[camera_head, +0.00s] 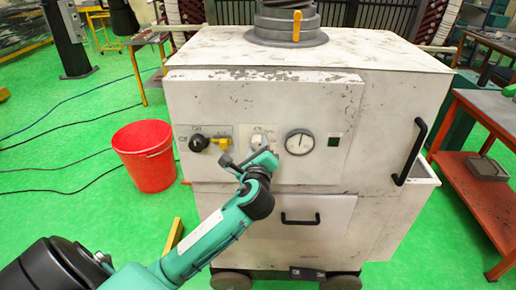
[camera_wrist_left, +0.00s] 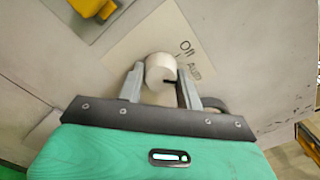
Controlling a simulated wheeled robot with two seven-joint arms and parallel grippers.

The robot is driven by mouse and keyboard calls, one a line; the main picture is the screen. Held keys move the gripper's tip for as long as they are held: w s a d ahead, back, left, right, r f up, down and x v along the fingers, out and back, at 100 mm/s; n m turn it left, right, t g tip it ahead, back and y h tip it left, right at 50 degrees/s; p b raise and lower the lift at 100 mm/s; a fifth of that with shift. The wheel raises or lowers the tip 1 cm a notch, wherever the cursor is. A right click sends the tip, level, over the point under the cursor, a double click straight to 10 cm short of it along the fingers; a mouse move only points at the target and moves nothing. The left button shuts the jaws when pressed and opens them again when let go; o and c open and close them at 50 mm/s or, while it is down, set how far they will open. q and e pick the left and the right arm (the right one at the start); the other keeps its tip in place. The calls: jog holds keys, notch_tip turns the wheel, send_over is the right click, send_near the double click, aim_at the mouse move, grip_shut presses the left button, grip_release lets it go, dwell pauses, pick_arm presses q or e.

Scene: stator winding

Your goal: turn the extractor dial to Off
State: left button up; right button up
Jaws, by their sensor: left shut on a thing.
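The extractor (camera_head: 400,90) is a worn white cabinet on wheels in the middle of the head view. The extractor dial (camera_wrist_left: 160,71) is a pale round knob on a light label plate (camera_wrist_left: 127,62). In the head view the dial (camera_head: 259,141) is partly covered by my left gripper (camera_head: 257,152). My left gripper (camera_wrist_left: 160,82) has one finger on each side of the dial and is shut on it. The plate's lettering is tilted and only partly legible in the wrist view; one word looks like Auto. The dial's exact setting is unclear. My right gripper is not in view.
A black knob (camera_head: 198,143) and a yellow handle (camera_head: 224,143) sit left of the dial, a round gauge (camera_head: 299,142) right of it. Below are a drawer handle (camera_head: 300,219) and, at right, a long black handle (camera_head: 410,152). A red bucket (camera_head: 147,158) stands left.

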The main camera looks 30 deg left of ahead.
pick_arm(q)
jog(key=n, duration=0.4)
jog(key=shift+n+b, duration=0.3)
jog(key=shift+b, duration=0.05)
jog(key=n, duration=0.4)
jog(key=shift+n+b, duration=0.4)
jog(key=o, duration=1)
